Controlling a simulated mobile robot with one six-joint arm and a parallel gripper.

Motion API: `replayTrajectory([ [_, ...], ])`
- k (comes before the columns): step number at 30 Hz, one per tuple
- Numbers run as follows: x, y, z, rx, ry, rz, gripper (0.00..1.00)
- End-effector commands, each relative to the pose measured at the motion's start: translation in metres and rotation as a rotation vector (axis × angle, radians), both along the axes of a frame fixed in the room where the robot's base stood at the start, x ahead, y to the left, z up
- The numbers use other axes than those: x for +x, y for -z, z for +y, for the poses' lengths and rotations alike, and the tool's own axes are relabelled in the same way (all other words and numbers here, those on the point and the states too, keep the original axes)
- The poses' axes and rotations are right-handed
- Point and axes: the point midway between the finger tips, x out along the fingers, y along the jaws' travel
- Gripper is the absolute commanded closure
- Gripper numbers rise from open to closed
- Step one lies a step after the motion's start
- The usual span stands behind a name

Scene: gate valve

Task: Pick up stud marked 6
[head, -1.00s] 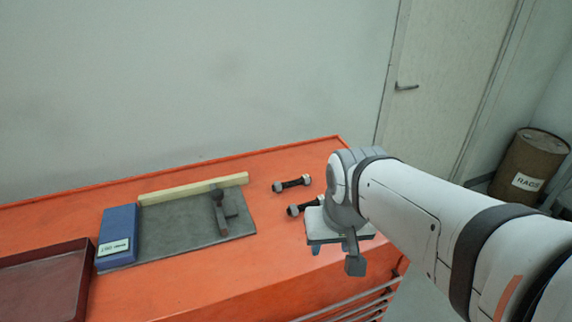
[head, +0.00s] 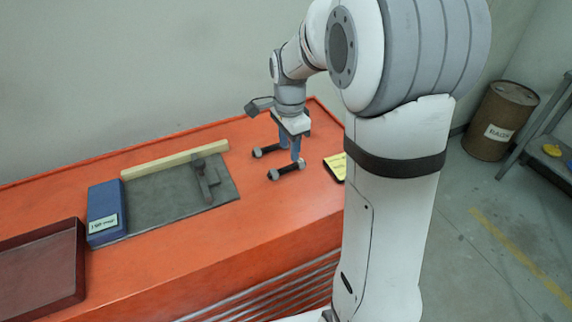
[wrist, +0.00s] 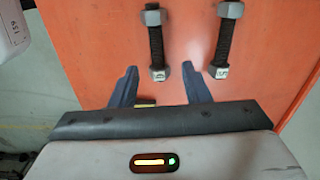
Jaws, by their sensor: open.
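Two dark threaded studs with grey nuts at both ends lie on the orange bench top. In the head view one is farther back (head: 269,151) and one nearer (head: 287,170). In the wrist view they lie side by side, the left stud (wrist: 156,45) and the right stud (wrist: 224,40). Each has a small white mark on its near nut, too small to read. My gripper (head: 291,156) is open, pointing down over the studs. In the wrist view my gripper's fingertips (wrist: 159,67) lie either side of the left stud's near nut. I cannot tell the height gap; nothing is held.
A yellow pad (head: 336,167) lies right of the studs. A grey mat (head: 160,205) with a dark tool (head: 205,183), a wooden strip (head: 175,160), a blue block (head: 104,212) and a dark red tray (head: 40,275) are to the left. Bare bench lies in front of the studs.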

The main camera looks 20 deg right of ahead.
Motion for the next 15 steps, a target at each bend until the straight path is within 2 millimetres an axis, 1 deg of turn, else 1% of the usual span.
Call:
replayTrajectory([
  [1, -0.001, 0.006, 0.0, 0.0, -0.001, 0.003, 0.57],
  [5, -0.002, 0.02, 0.001, 0.0, -0.002, 0.004, 0.57],
  [12, -0.005, 0.055, 0.002, 0.0, -0.004, 0.003, 0.57],
  [15, -0.004, 0.063, 0.003, 0.0, -0.004, 0.001, 0.57],
])
